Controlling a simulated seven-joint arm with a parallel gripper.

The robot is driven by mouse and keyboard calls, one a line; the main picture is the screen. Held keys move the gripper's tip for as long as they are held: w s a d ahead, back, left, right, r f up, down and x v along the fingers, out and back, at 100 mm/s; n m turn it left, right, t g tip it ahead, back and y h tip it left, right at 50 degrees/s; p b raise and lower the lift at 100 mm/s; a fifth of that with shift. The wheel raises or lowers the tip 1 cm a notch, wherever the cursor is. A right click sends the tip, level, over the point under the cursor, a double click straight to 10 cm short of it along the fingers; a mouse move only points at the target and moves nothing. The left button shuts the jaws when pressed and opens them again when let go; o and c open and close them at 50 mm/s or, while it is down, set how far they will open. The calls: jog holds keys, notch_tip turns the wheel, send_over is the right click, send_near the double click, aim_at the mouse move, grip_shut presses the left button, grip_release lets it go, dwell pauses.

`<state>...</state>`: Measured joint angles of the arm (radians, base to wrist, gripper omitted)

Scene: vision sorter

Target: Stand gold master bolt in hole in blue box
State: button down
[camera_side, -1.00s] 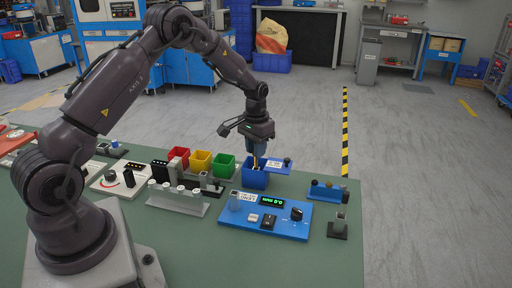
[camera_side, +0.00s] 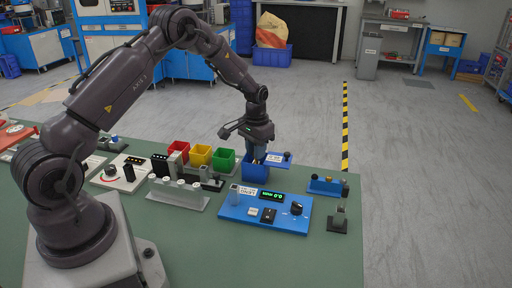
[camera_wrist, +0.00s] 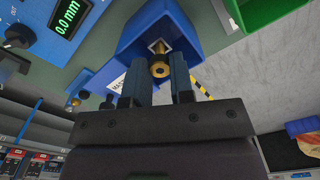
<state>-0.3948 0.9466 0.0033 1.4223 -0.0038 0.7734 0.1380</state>
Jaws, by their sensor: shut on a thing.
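The gold master bolt (camera_wrist: 160,66) shows in the wrist view between the fingertips of my gripper (camera_wrist: 156,82). My gripper is shut on it, and its far end is at a pale-rimmed square hole in the blue box (camera_wrist: 190,22). How deep the bolt sits in the hole I cannot tell. In the side view my gripper (camera_side: 256,156) points down with its fingers inside the blue box (camera_side: 256,171), which hides the bolt.
Green (camera_side: 224,159), yellow (camera_side: 200,155) and red (camera_side: 178,150) bins stand to the left. A blue gauge panel (camera_side: 265,211) reading 0.0 mm lies in front. A small blue plate (camera_side: 281,157) is just behind the box.

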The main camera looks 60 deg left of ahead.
jog(key=shift+f, duration=0.3)
